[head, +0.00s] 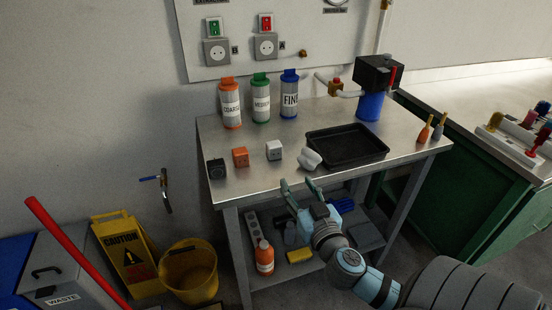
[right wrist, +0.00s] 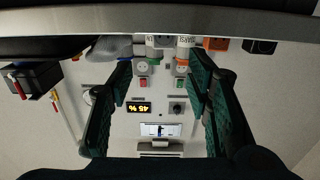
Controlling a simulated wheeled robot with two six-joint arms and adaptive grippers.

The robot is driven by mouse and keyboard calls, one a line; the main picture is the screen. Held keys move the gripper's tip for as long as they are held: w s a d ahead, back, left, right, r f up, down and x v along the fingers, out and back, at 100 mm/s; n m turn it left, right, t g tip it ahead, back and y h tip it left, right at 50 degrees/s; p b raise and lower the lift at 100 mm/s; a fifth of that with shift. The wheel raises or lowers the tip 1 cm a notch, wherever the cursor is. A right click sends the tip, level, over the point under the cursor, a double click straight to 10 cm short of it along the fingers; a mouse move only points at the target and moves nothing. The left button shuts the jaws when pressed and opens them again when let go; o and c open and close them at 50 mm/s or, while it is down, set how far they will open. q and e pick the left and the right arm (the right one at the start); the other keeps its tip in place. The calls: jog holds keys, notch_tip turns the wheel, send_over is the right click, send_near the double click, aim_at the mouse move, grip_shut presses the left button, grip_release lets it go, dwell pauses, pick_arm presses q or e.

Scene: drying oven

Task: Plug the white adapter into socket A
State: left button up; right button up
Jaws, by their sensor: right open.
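The white adapter (head: 274,151) stands on the steel table, right of the orange adapter. Socket A (head: 265,47) is the right one of two wall sockets, under a red switch; nothing is plugged into it. My right gripper (head: 300,186) is open and empty in front of the table's front edge, below and a little right of the white adapter, apart from it. The right wrist view is upside down: its open fingers (right wrist: 157,105) frame the wall panel, with socket A (right wrist: 142,67) between them. My left gripper is not in view.
A black tray (head: 382,153) lies to the right. Several labelled bottles (head: 260,97) stand behind, below the sockets. Socket B (head: 217,52) is also empty.

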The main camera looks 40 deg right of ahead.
jog(key=w+r, duration=0.1)
send_near(276, 149)
jog(key=x, duration=0.3)
jog(key=shift+s+d+f, duration=0.1)
jog(key=shift+d+f, duration=0.05)
jog(key=shift+d, duration=0.05)
jog(key=x, duration=0.6)
jog(key=shift+a+p, duration=0.25)
jog(key=shift+p, duration=0.05)
jog(key=shift+s, duration=0.1)
jog(key=c, duration=0.9)
